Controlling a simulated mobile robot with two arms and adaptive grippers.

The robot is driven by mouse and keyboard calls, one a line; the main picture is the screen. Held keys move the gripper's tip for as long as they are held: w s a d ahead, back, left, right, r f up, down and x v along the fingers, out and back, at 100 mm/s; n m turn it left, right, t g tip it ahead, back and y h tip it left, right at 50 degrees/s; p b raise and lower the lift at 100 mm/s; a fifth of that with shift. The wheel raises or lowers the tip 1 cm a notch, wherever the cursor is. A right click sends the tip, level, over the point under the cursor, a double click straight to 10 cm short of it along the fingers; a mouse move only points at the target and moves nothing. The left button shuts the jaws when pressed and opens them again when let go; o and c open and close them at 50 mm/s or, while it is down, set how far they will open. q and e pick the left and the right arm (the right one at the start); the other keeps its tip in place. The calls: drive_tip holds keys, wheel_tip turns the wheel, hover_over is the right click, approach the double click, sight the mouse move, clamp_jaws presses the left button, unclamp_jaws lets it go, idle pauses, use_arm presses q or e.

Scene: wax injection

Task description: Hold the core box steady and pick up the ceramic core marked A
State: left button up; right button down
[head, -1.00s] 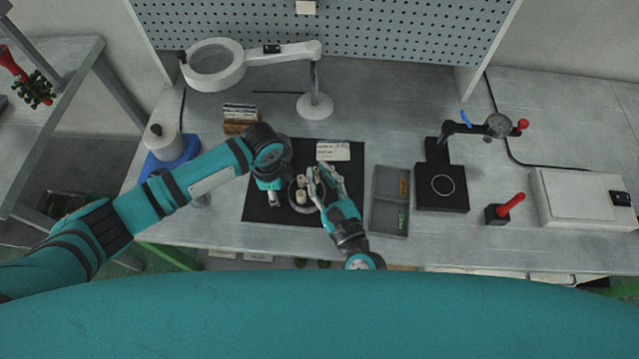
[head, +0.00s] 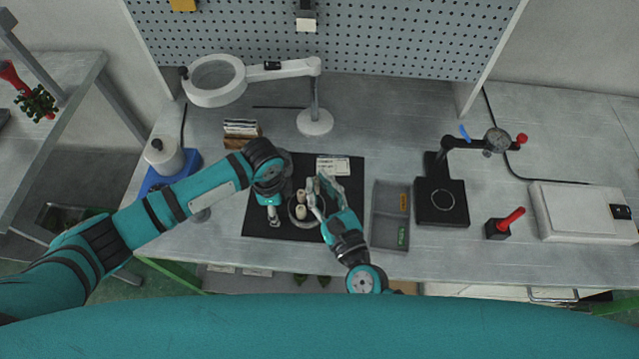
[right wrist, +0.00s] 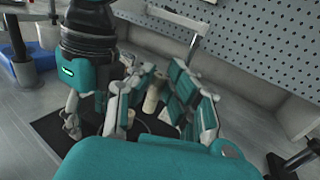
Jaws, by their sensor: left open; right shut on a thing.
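The core box appears as a round, shallow dish (head: 307,227) on a dark mat. Pale cylindrical ceramic cores (head: 300,212) stand in it. My right gripper (head: 317,188) is over the dish's right side, shut on a pale core. In the right wrist view a pale core (right wrist: 152,99) shows between its fingers. I cannot read any letter on the cores. My left gripper (head: 271,212) is open at the dish's left side, pointing down. I cannot tell whether it touches the dish.
The dark mat (head: 262,228) carries a white label card (head: 333,166). A grey two-part tray (head: 390,224) lies right of the mat, then a black gauge stand (head: 442,215). A magnifier lamp (head: 314,122) stands behind. Bare bench lies between mat and lamp.

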use_arm(q)
wheel_tip(320, 180, up, 12)
idle(0.4)
drive_tip(key=shift+f, duration=0.1)
